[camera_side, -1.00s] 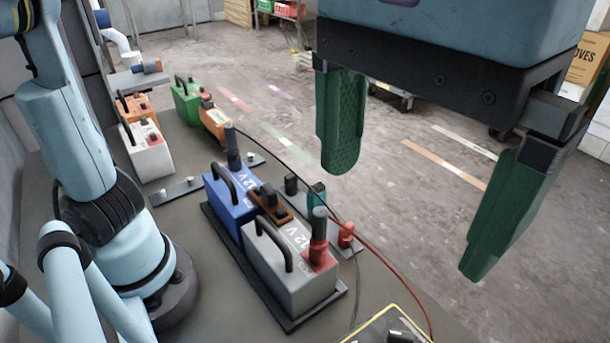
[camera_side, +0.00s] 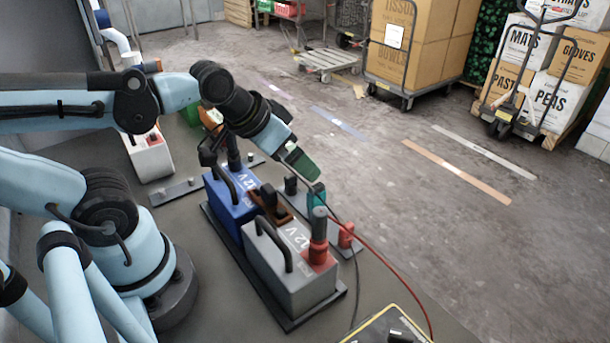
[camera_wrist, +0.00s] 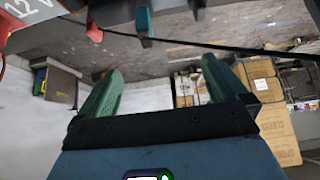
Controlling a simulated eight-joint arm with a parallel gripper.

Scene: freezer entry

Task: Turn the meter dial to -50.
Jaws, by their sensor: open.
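A dark, yellow-edged device (camera_side: 372,328), which looks like the meter, is cut off by the bottom edge of the side view. A small dark and pale part shows on it, but I cannot tell whether this is the dial, and no reading is visible. My gripper (camera_side: 308,166) is above the far side of the batteries, well up and left of the device, tilted downward. In the wrist view my gripper (camera_wrist: 158,72) shows two green fingers wide apart with nothing between them. The device is not recognisable in the wrist view.
A blue battery (camera_side: 229,202) and a grey battery (camera_side: 285,280) stand on a black tray below my gripper. A teal clip (camera_side: 317,194) and a red clip (camera_side: 346,235) are close by. A red cable (camera_side: 408,274) runs toward the device. Boxes on carts stand farther back.

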